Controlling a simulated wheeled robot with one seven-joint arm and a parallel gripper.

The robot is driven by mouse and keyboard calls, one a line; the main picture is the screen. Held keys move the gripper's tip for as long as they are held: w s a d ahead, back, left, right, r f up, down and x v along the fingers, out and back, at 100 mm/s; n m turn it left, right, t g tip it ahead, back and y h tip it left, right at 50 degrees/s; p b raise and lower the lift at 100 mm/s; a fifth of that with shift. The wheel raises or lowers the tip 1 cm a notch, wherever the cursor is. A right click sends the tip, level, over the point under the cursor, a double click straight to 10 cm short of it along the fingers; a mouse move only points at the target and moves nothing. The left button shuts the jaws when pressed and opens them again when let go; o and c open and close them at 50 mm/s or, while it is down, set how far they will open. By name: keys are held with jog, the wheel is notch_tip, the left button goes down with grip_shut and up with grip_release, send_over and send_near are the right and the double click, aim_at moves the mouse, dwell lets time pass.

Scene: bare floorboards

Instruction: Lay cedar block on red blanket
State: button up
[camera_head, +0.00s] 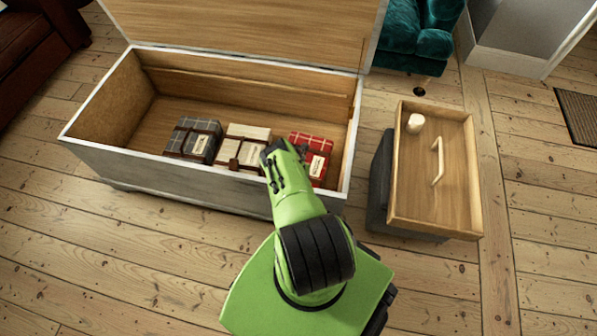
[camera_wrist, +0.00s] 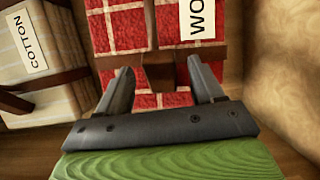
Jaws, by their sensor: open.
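The red blanket (camera_head: 312,142) is a folded red check bundle with brown straps and a white label, at the right end of the open chest. It fills much of the wrist view (camera_wrist: 118,32). My gripper (camera_wrist: 160,72) is open over its near side, fingers apart. A brown piece shows between the fingertips; I cannot tell whether it is strap or something separate. In the head view my gripper (camera_head: 275,150) partly covers the blanket's left side. A small pale piece (camera_head: 415,123) stands on the wooden tray; I cannot tell whether it is the cedar block.
The chest (camera_head: 160,171) has its lid (camera_head: 250,30) raised. A cream blanket (camera_head: 252,133) and a grey check one (camera_head: 190,145) lie left of the red one. The wooden tray (camera_head: 462,205) with a pale handle sits on a dark box to the right. Floorboards around are clear.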

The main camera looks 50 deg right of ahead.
jog(key=shift+r, duration=0.1)
